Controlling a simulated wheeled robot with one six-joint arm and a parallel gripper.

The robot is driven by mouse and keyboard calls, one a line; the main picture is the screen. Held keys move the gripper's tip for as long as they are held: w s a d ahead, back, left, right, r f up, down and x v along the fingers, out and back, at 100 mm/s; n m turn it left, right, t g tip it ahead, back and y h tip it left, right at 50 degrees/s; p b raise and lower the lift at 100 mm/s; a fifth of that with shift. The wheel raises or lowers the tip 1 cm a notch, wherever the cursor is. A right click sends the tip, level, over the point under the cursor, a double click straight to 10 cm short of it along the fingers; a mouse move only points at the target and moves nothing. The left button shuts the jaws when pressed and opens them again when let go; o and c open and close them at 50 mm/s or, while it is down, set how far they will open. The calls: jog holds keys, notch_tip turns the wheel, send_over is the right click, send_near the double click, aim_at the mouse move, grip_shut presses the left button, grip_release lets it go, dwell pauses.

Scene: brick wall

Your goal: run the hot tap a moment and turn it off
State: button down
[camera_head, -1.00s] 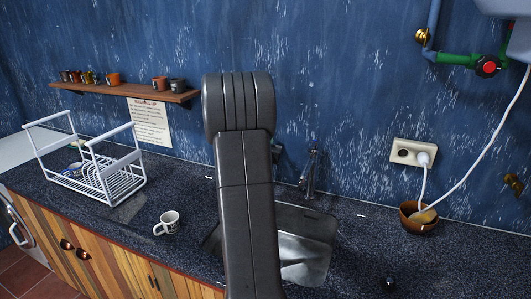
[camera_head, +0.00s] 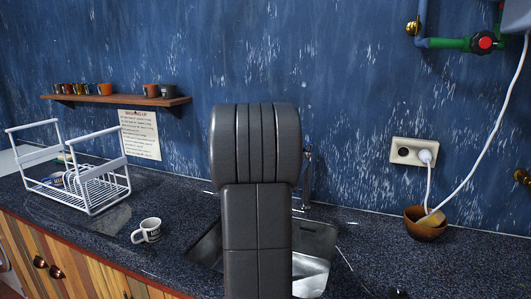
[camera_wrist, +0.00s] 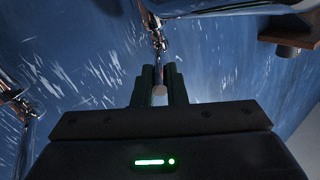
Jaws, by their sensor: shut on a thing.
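The metal tap (camera_head: 307,175) stands at the back of the sink (camera_head: 312,270), against the blue wall. In the head view my arm hides most of the tap and all of my gripper. In the wrist view my gripper (camera_wrist: 160,82) has its two dark fingers close together, with a small pale rounded piece (camera_wrist: 159,92) between them. It appears to be part of a tap handle. A chrome tap part (camera_wrist: 158,40) lies just beyond the fingertips, and another chrome fitting (camera_wrist: 15,100) is at the left. I cannot tell hot from cold, and I see no clear water stream.
A white dish rack (camera_head: 95,190) is farther left. A wooden shelf with cups (camera_head: 115,99) hangs on the wall. A brown bowl (camera_head: 425,232) and a socket with a white cable (camera_head: 413,152) are right.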

jog(key=shift+d+y+b, duration=0.15)
jog(key=shift+y+b, duration=0.15)
jog(key=shift+b, duration=0.15)
dwell(0.3)
jog(key=c, duration=1.5)
grip_release()
jog(key=shift+o, duration=0.2)
jog(key=shift+s, duration=0.1)
jog(key=s+d, duration=0.2)
jog(key=s, duration=1.1)
jog(key=shift+s+d, duration=0.2)
jog(key=shift+w, duration=0.1)
jog(key=w, duration=0.4)
jog(key=w+a, duration=0.1)
jog(key=w, duration=0.4)
jog(key=w+a, duration=0.1)
jog(key=w, duration=0.3)
jog(key=shift+w+a, duration=0.2)
jog(key=shift+w, duration=0.05)
